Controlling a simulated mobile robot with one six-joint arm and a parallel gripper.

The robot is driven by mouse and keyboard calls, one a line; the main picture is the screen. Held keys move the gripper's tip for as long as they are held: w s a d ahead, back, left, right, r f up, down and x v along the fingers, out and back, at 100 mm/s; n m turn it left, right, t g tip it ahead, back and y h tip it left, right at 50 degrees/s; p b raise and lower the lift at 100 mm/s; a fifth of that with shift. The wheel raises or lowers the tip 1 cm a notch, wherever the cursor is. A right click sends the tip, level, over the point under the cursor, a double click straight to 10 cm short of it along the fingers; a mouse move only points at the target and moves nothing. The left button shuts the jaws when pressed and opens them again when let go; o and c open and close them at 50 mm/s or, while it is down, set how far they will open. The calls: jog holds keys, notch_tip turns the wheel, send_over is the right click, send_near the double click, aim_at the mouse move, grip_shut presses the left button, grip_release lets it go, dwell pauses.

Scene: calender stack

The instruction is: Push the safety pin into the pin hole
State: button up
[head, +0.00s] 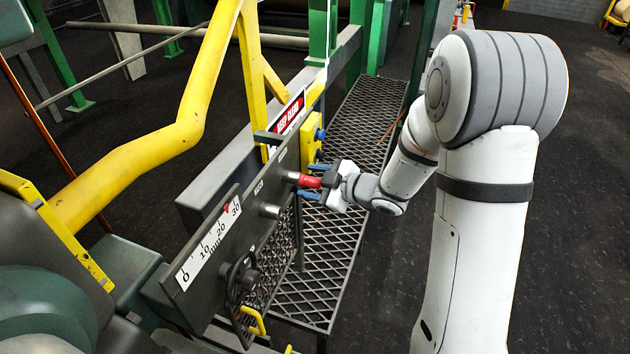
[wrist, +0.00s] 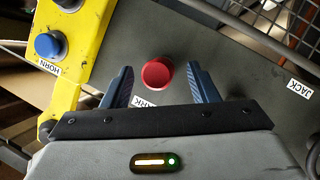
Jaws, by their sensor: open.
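The safety pin's red head (head: 311,182) stands out from the grey panel (head: 233,209), at a short metal collar (head: 291,176). In the wrist view the red head (wrist: 157,74) shows nearly end-on, above a partly hidden label ending in "ARK". My gripper (wrist: 160,76) is open, with one blue finger on each side of the red head and a gap on both sides. In the head view my gripper (head: 315,181) reaches the panel from the right. A second metal collar (head: 271,211) sits lower left on the panel. I cannot see into either collar.
A yellow button box (head: 312,133) with a blue button labelled "HORN" (wrist: 48,45) is close beside my gripper. A handwheel (head: 240,277) and a millimetre scale (head: 210,244) are lower left. A mesh walkway (head: 350,150) lies below. Yellow rails (head: 190,120) are on the left.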

jog(key=shift+c, duration=0.3)
jog(key=shift+r, duration=0.1)
grip_shut()
dwell(0.4)
